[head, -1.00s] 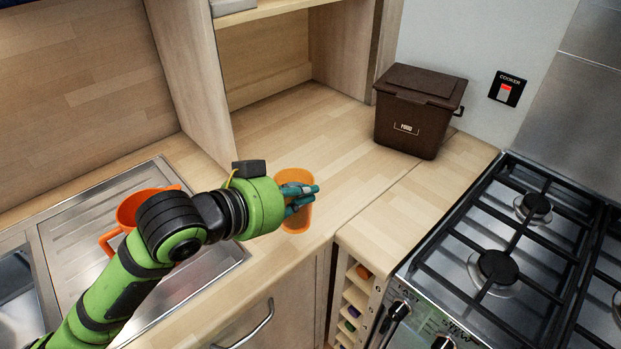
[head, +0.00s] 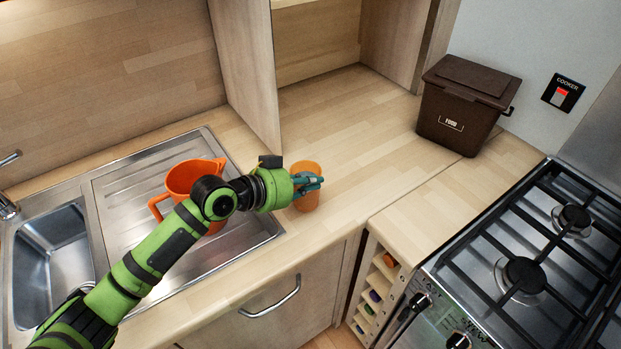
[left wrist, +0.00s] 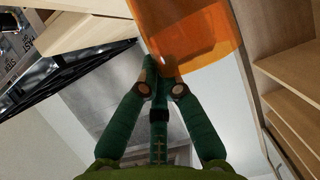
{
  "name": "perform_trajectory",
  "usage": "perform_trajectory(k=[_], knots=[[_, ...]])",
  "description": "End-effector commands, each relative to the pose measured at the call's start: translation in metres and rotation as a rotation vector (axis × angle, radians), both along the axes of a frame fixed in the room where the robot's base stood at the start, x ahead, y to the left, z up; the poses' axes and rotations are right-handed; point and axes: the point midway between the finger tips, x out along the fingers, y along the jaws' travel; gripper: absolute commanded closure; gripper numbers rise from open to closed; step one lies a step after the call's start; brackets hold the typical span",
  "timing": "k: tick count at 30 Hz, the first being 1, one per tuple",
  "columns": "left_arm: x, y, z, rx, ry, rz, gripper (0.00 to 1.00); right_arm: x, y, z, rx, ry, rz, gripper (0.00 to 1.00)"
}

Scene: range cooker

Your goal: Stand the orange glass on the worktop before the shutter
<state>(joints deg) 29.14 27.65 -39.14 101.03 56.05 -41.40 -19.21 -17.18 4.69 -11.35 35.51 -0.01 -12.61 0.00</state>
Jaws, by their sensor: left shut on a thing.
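The orange glass (head: 306,174) is upright at the worktop (head: 350,150), in front of the open shelf compartment and near the front edge. In the head view I cannot tell whether its base touches the wood. My left gripper (head: 312,183) is shut on the glass, with its teal fingers across the side of it. In the left wrist view the orange glass (left wrist: 190,35) fills the top middle, and the finger tips (left wrist: 155,62) meet at its wall. My right gripper is in neither view.
An orange jug (head: 190,178) stands on the sink drainer (head: 125,215), behind my left arm. A brown food bin (head: 462,105) stands at the back right, left of the hob (head: 520,250). The wood between glass and bin is clear.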

Motion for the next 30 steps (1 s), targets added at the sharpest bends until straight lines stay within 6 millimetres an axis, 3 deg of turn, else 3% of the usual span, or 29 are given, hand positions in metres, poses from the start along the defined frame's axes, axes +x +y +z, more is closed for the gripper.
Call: perform_trajectory(k=[9, 10, 11, 23, 30], knots=[[0.000, -0.001, -0.002, -0.004, -0.005, 0.000, 1.00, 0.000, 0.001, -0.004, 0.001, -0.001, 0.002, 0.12], [0.000, 0.000, -0.003, -0.001, 0.000, -0.001, 0.81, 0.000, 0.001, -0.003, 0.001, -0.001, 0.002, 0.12], [0.000, 0.000, -0.002, -0.001, 0.000, -0.001, 0.69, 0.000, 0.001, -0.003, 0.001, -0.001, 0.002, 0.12], [0.000, 0.000, 0.002, -0.001, 0.000, -0.001, 0.69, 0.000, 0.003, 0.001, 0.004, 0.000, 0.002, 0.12], [-0.020, 0.028, 0.012, 0.005, -0.003, 0.000, 0.69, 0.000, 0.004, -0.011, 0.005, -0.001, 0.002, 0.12]])
